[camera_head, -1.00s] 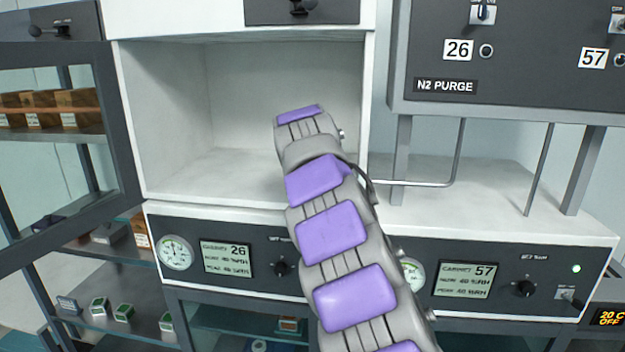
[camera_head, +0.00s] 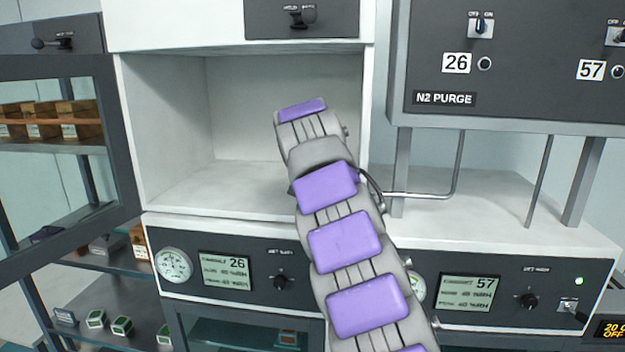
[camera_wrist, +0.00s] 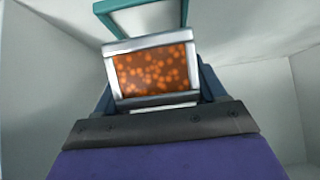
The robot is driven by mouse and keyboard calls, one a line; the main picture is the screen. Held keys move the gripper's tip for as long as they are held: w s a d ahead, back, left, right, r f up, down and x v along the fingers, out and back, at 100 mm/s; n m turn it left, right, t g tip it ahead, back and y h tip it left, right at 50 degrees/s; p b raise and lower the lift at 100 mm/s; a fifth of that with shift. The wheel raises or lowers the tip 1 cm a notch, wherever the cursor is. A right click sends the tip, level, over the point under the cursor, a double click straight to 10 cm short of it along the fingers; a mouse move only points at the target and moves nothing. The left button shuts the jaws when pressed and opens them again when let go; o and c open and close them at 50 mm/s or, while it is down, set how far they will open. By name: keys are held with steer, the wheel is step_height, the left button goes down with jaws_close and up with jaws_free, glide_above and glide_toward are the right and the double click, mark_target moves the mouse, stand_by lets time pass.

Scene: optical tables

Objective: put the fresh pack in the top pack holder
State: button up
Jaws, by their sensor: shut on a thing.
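In the wrist view, my gripper (camera_wrist: 157,84) has a dark finger on each side of a pack and is shut on it. The pack (camera_wrist: 154,72) has a silver frame and an orange window with glowing specks. Just beyond its top edge is a teal-rimmed frame (camera_wrist: 186,14) with a pale inside, cut off by the picture's top; it may be the pack holder. I cannot tell whether the pack touches it. In the head view, my arm reaches into the open upper white compartment, and it hides the gripper, pack and holder.
A dark glass door (camera_head: 125,130) stands open at left. An N2 purge panel (camera_head: 530,75) and a bent pipe (camera_head: 459,165) are at right. A control panel (camera_head: 225,270) labelled 26 lies below.

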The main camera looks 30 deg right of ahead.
steer(key=s+a+r+b, duration=0.1)
steer(key=s+a+b, duration=0.1)
steer(key=s, duration=0.5)
steer(key=s+a+b, duration=0.2)
steer(key=s+a, duration=0.1)
steer(key=s, duration=0.5)
steer(key=w+d+t+p, duration=0.1)
steer(key=w+d, duration=0.1)
steer(key=w, duration=0.3)
steer(key=w+d+f+t+h, duration=0.1)
steer(key=w+d, duration=0.1)
steer(key=w, duration=0.4)
steer(key=w+d+t+h+p, duration=0.1)
steer(key=w+d, duration=0.2)
steer(key=w, duration=0.3)
steer(key=shift+f+p, duration=0.25)
steer(key=shift+p, duration=0.05)
steer(key=shift+f+p, duration=0.3)
steer(key=shift+f, duration=1.45)
steer(key=o, duration=1.2)
steer(key=shift+f, duration=0.1)
steer(key=shift+o, duration=0.2)
